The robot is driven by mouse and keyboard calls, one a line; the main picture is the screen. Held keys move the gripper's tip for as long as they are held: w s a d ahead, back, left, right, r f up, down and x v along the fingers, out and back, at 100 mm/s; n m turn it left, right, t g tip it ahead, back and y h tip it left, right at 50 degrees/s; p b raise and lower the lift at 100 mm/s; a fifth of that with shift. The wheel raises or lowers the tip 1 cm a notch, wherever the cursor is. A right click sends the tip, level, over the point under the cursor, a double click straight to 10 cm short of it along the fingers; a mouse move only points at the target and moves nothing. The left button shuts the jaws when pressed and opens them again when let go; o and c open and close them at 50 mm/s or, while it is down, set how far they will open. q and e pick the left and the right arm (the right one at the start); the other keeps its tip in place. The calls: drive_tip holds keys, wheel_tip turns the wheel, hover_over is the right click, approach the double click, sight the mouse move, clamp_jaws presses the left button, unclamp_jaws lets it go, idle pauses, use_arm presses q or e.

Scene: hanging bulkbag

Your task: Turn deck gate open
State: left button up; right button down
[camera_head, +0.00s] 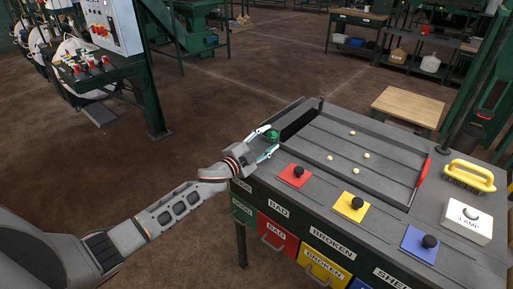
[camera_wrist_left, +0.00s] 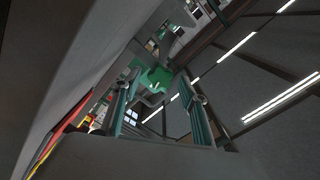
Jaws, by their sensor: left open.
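A green knob (camera_head: 272,136) stands at the left end of the sorting deck (camera_head: 340,180). My left gripper (camera_head: 267,144) is open, with its fingers on either side of the green knob. In the left wrist view a green part (camera_wrist_left: 155,78) shows between the fingertips; I cannot tell whether they touch it. A black slot or strip (camera_head: 300,120) lies beside the knob along the deck's left end. I cannot tell which part is the gate or how far it is turned. My right gripper is not in view.
Red (camera_head: 298,175), yellow (camera_head: 351,206) and blue (camera_head: 419,243) plates with black knobs line the deck's front. Several small pale pieces lie on the deck. A red stick (camera_head: 421,178), yellow brush (camera_head: 469,176) and white lamp box (camera_head: 468,222) are at right. Labelled drawers sit below.

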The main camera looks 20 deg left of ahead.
use_arm(q)
drive_tip(key=v, duration=1.1)
drive_tip(key=s+a+f+n+g+y, duration=0.3)
drive_tip(key=s+f+y, duration=0.1)
drive_tip(key=s, duration=0.7)
drive_tip(key=s+a+f+n+g+y, duration=0.3)
drive_tip(key=s+g, duration=0.1)
drive_tip(key=s, duration=0.6)
drive_tip(key=s+a+f+n+g+y, duration=0.2)
drive_tip(key=s+a+f+g+y, duration=0.15)
drive_tip(key=s, duration=0.75)
drive_tip(key=w+d+f+n+t+h, duration=0.2)
drive_tip(key=d+f+h, duration=0.5)
drive_tip(key=d+f, duration=0.7)
drive_tip(key=shift+d+f+n+t, duration=0.3)
drive_tip(key=shift+d+n+t, duration=0.4)
drive_tip(key=shift+d+t, duration=0.45)
drive_tip(key=shift+a, duration=0.1)
